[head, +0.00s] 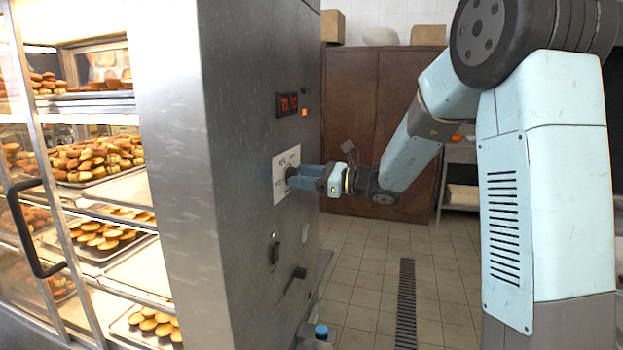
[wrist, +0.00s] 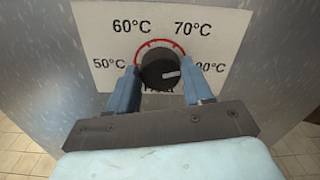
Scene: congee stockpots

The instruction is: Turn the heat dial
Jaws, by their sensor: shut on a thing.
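The heat dial (wrist: 161,70) is a black round knob with a pale pointer mark, on a white plate (wrist: 95,22) printed with 50°C, 60°C, 70°C and a partly hidden fourth label. In the wrist view the pointer mark is on the knob's right side, towards that fourth label. In the head view the plate (head: 281,162) is on the grey side panel of the cabinet. My gripper (head: 292,178) reaches it from the right. In the wrist view my gripper (wrist: 160,80) has one blue finger on each side of the dial and is shut on it.
A red digital display (head: 288,103) sits above the plate. Black levers (head: 292,282) stick out of the panel below it. Glass shelves of buns (head: 95,155) are on the left. The tiled floor (head: 375,265) with a drain grate (head: 406,300) is clear.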

